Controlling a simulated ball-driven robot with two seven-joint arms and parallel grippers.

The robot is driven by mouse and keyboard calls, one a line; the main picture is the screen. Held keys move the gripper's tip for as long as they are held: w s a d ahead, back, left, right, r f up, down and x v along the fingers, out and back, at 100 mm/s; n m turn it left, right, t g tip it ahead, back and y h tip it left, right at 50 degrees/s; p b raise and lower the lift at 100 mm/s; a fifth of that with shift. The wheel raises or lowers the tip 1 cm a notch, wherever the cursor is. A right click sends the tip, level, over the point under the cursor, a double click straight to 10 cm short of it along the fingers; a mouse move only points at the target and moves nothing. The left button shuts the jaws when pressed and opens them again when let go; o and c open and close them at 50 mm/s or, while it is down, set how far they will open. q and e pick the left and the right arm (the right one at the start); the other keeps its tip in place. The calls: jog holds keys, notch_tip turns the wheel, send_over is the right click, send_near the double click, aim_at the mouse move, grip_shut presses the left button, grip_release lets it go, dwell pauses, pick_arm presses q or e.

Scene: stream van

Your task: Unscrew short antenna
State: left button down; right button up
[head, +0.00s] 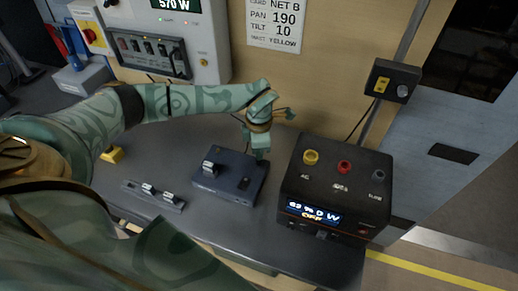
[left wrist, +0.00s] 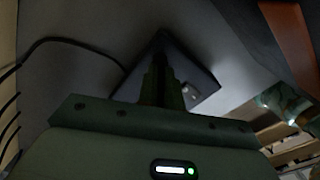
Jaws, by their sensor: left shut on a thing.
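A dark blue-grey box (head: 230,175) lies on the grey bench in the head view, with a small silver-and-black fitting (head: 210,167) on its left part. My left gripper (head: 259,154) reaches down from above to the box's back right corner. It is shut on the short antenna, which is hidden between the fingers. In the left wrist view the closed fingers (left wrist: 161,85) point at the dark box (left wrist: 195,72), and a light fitting shows to their right. My right gripper is not in view.
A black unit (head: 338,170) with a lit display and yellow, red and grey knobs stands close right of the box. A flat strip (head: 153,196) with two small fittings lies at the left front. A yellow block (head: 112,155) sits by my left arm.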

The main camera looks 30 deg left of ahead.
pick_arm(q)
jog(key=shift+n+p, duration=0.4)
jog(key=shift+n, duration=0.3)
jog(key=shift+n+p, duration=0.5)
jog(key=shift+n, duration=0.8)
jog(key=c, duration=1.6)
grip_release()
jog(key=m, duration=0.3)
jog(key=shift+r+p, duration=0.1)
jog(key=shift+p, duration=0.2)
jog(key=shift+m, duration=0.5)
